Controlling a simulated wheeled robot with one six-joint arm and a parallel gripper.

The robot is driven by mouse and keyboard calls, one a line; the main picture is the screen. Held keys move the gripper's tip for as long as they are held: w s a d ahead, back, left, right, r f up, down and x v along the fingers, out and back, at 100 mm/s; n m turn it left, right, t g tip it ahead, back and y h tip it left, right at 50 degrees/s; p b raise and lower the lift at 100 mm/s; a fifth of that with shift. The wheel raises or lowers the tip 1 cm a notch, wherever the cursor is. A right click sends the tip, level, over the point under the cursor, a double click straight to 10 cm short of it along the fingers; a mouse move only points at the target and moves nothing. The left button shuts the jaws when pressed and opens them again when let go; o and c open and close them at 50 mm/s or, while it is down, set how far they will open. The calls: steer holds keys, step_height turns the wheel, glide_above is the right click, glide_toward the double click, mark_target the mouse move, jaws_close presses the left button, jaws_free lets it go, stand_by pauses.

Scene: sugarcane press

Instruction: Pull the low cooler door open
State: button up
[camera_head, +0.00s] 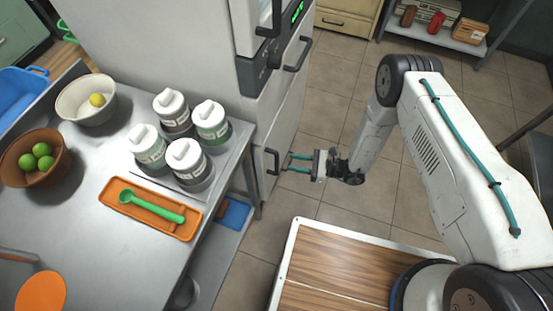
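The low cooler door (283,125) is a pale grey panel on the right-hand face of the tall grey cabinet. It looks shut, flush with the cabinet. Its dark upright handle (272,161) is near the bottom, beside the steel table's corner. My gripper (288,162) comes in from the right with its two teal fingers apart. The fingertips point at the handle and stop just to the right of it in the picture. I see a gap between the fingers, with nothing held. I cannot tell whether a fingertip touches the handle.
Another dark handle (299,54) is higher on the cabinet. The steel table (85,226) at left holds bowls, several lidded jars and an orange tray (113,185). A wood-topped platform (335,268) is below my arm. Tiled floor (335,105) right of the door is clear.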

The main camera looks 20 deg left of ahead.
mark_target(277, 160)
steer(key=a, duration=0.5)
steer(key=s+a, duration=0.1)
steer(key=a, duration=0.1)
steer(key=shift+a, duration=0.15)
jaws_close()
